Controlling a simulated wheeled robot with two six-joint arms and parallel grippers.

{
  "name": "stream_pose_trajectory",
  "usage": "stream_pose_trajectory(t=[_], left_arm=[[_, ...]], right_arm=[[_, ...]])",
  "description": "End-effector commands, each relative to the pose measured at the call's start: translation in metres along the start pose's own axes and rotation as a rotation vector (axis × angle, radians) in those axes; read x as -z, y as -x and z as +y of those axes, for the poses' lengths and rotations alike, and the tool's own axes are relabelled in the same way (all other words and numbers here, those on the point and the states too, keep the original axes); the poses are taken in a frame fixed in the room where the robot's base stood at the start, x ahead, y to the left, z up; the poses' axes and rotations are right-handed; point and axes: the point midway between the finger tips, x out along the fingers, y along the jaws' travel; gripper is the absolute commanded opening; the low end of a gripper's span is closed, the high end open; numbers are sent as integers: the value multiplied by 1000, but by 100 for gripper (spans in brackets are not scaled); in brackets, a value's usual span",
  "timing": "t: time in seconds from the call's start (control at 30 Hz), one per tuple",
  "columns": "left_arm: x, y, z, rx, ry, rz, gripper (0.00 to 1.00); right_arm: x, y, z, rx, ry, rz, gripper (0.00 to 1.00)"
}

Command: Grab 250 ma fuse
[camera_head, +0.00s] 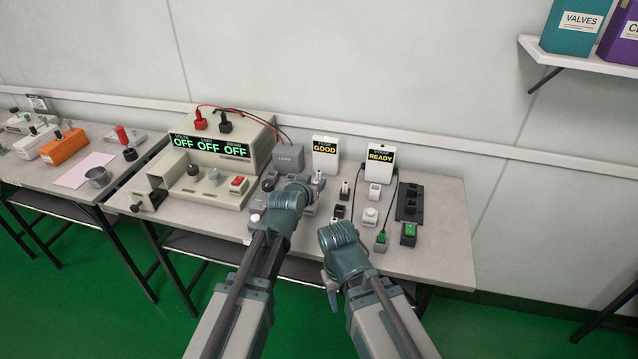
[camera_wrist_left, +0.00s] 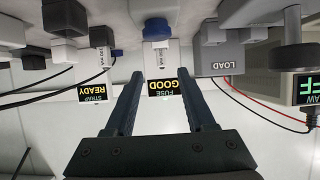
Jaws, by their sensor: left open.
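I cannot pick out a fuse marked 250 mA; the small labels are too small to read surely. The white fuse tester reading GOOD (camera_head: 325,156) stands at the back of the bench; it also shows upside down in the left wrist view (camera_wrist_left: 165,87). A blue rounded piece (camera_wrist_left: 157,29) on a pale base is in front of it, in line with the gap between my fingers. My left gripper (camera_wrist_left: 163,82) is open, with nothing visible between its fingers. In the head view its arm reaches over the bench and hides parts there.
The strap tester reading READY (camera_head: 380,164) stands right of the fuse tester, the grey LOAD box (camera_head: 288,158) left. A beige power supply (camera_head: 215,150) stands further left. Several small blocks, a black socket strip (camera_head: 411,203) and a green switch (camera_head: 409,233) lie right on the bench (camera_head: 452,240).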

Motion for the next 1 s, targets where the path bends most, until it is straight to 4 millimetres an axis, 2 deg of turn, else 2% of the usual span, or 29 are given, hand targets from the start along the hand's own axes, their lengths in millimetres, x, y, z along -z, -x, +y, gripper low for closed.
stream_pose_trajectory(t=[0.03,0.37,0.6,0.7,0.93,1.0], left_arm=[[-1,-11,0,0,0,0,55],[0,-21,0,0,0,0,55],[0,-56,-2,0,-1,0,55],[1,-66,-2,0,0,0,55],[2,-64,-2,0,0,0,55],[2,-64,-2,0,0,0,42]], right_arm=[[0,-6,0,0,0,0,50],[0,-9,-1,0,0,0,50],[1,-24,-2,0,0,0,50],[2,-28,-3,0,0,0,50],[2,-26,-2,0,0,0,50],[2,-26,-2,0,0,0,50]])
